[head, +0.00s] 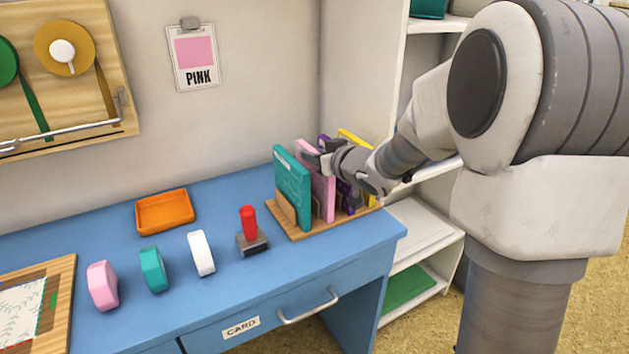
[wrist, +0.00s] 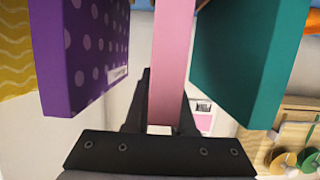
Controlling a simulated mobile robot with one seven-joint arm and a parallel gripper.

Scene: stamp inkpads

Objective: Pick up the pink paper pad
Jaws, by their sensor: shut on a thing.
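The pink paper pad (head: 317,184) stands upright in a wooden rack (head: 301,231) at the right end of the blue desk, between a teal pad (head: 291,187) and a purple pad (head: 346,192). My gripper (head: 318,157) reaches in from the right at the pad's upper part and is shut on it. In the wrist view the pink pad (wrist: 173,60) runs between the dark fingers (wrist: 160,115), with the purple pad (wrist: 86,55) on the left and the teal pad (wrist: 236,58) on the right. The pad's lower end is out of the wrist view.
A yellow pad (head: 356,143) stands at the rack's right end. A red-handled stamp (head: 251,236), an orange tray (head: 164,212) and white, teal and pink rolls (head: 103,286) are on the desk. White shelves (head: 420,228) stand to the right. A PINK card (head: 193,57) hangs on the wall.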

